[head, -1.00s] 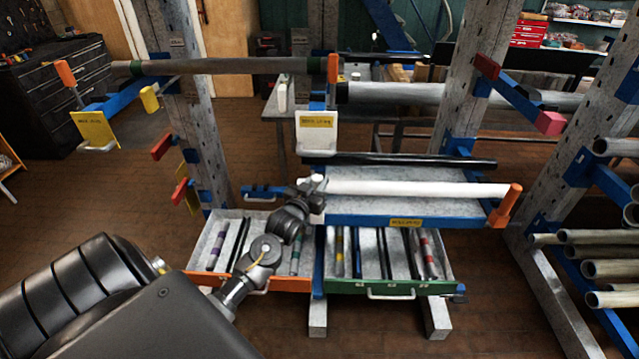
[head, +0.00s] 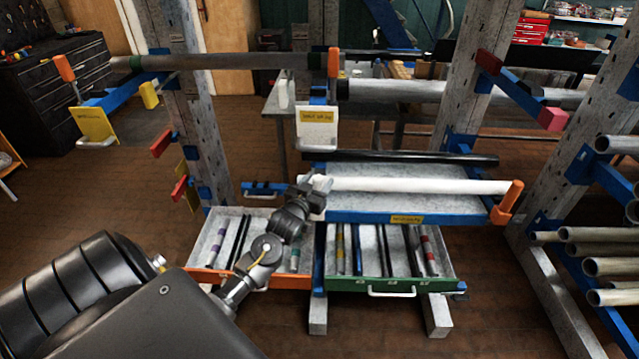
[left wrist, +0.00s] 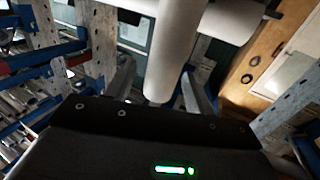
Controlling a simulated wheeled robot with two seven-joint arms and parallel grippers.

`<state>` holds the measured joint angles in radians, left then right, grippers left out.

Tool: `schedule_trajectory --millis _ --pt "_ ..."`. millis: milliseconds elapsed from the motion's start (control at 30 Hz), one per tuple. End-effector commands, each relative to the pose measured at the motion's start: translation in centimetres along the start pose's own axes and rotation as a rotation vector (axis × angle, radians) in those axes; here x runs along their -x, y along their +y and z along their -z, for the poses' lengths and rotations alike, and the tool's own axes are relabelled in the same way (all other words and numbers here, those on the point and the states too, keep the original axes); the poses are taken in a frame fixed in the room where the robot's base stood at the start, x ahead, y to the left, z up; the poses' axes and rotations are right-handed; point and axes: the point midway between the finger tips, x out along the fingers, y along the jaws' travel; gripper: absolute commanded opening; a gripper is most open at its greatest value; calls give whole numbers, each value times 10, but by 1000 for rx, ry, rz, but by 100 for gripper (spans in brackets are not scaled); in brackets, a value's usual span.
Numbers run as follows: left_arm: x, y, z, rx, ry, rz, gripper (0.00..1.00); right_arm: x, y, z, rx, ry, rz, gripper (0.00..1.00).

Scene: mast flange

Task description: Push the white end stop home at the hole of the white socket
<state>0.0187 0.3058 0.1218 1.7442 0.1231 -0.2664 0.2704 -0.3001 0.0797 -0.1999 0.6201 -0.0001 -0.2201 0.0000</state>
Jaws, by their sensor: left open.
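My left gripper (head: 318,186) is at the left end of a long white tube (head: 420,187), beside the blue rack shelf. In the left wrist view its two fingers stand apart on either side of a white round piece (left wrist: 172,50), with a gap visible at the sides. I cannot tell whether this piece is the white end stop or the tube's end. A white bracket (head: 317,130) with a yellow label hangs on the post above; whether it is the white socket is unclear. The socket's hole is not visible. My right gripper is not in view.
An orange end stop (head: 506,204) stands at the right of the blue shelf (head: 370,219). A black tube (head: 420,159) lies behind the white one. Orange-front (head: 240,281) and green-front (head: 350,288) drawers stand open below, close under my left arm.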

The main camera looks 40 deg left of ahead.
Motion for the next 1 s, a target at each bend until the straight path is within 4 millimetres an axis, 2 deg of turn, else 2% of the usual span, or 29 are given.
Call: schedule_trajectory --millis 167,600,800,1000 --pt "11 0 -2 0 -1 -1 54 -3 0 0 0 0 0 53" --pt "91 0 -2 0 0 0 54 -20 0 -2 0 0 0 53" --pt "106 0 -1 0 0 0 54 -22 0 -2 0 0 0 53" --pt "107 0 0 0 0 0 54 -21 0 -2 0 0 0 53"
